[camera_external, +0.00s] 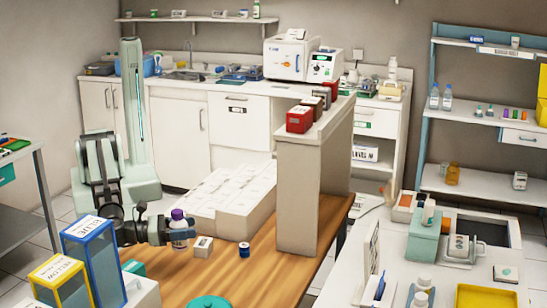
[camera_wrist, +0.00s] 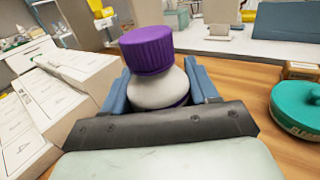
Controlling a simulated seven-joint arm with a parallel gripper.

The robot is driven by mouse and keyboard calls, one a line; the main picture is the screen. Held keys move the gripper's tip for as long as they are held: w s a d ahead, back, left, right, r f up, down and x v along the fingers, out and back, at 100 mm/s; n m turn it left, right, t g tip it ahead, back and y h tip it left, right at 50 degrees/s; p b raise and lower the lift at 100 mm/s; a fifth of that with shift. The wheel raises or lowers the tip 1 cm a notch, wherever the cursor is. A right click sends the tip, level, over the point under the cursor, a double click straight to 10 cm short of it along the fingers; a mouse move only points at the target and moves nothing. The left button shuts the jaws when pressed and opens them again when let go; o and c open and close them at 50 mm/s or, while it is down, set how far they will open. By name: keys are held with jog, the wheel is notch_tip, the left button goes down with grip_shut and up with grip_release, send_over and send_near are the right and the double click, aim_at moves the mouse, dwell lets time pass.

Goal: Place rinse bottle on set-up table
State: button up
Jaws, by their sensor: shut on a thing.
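The rinse bottle appears as a small white bottle with a purple cap (camera_external: 178,214), low over or at the wooden table (camera_external: 262,273). In the wrist view the white bottle (camera_wrist: 158,88) stands nearly upright between the blue fingers, its purple cap above them. My gripper (camera_external: 172,233) is shut on the bottle and comes at it from the left. The bottle's lower part is hidden in the wrist view, and I cannot tell whether its base touches the wood. Which table is the set-up table is not marked.
A teal round lid (camera_external: 208,303) lies in front. Stacked white boxes (camera_external: 228,195) are behind, and a tall beige divider (camera_external: 297,195) borders the right. Wood between is clear.

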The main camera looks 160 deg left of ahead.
jog(key=shift+f, duration=3.9)
jog(key=shift+f, duration=0.1)
jog(key=o, duration=1.3)
jog(key=d, duration=0.3)
jog(key=s+d, duration=0.1)
jog(key=d, duration=0.1)
jog(key=shift+d+r, duration=0.1)
jog(key=shift+r, duration=3.5)
